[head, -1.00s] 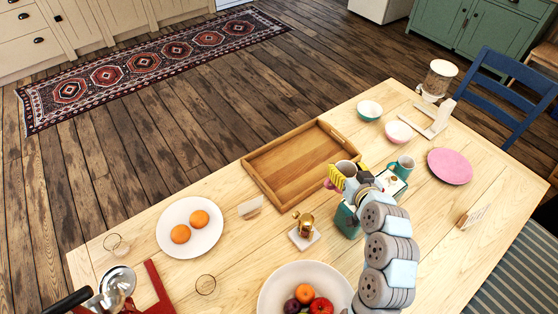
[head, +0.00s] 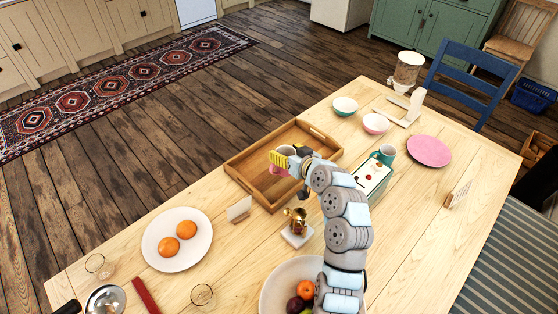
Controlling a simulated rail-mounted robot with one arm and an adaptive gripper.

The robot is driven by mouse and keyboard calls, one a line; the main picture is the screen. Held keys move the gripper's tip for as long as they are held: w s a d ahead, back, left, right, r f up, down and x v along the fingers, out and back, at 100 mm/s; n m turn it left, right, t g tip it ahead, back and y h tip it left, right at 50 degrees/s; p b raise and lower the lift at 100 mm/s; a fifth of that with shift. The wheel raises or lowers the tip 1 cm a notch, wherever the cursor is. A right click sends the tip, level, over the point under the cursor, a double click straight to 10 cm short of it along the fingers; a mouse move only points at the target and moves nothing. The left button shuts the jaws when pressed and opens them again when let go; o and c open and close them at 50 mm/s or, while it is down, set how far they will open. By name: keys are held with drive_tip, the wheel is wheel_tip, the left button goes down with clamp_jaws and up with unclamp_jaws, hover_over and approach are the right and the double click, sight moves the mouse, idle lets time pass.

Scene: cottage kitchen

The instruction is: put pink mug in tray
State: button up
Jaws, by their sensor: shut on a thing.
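The pink mug (head: 279,171) is in my gripper (head: 286,161), over the middle of the wooden tray (head: 258,191). Only a small pink part of its side and its rim show; the yellow finger and the wrist hide the rest. My gripper is shut on the mug. I cannot tell whether the mug touches the tray floor or hangs above it. The tray is a rectangular brown box with low walls, and no other thing shows in it.
A box with a patterned top (head: 372,178) and a teal mug (head: 385,154) stand right of the tray. Two bowls (head: 345,106) (head: 376,123) stand behind right.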

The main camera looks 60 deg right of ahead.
drive_tip(key=shift+w+d+f+b, duration=0.45)
drive_tip(key=shift+w+d+f, duration=0.3)
drive_tip(key=shift+f, duration=0.85)
drive_tip(key=shift+w+d+f+b, duration=0.4)
drive_tip(key=shift+w+d+f, duration=0.35)
drive_tip(key=shift+f, duration=0.8)
drive_tip(key=shift+w+d+f+b, duration=0.55)
drive_tip(key=shift+w+f, duration=0.3)
drive_tip(key=shift+f, duration=0.75)
drive_tip(key=shift+d+f, duration=0.1)
drive_tip(key=shift+f, duration=0.1)
drive_tip(key=o, duration=1.3)
drive_tip(key=shift+c, duration=0.2)
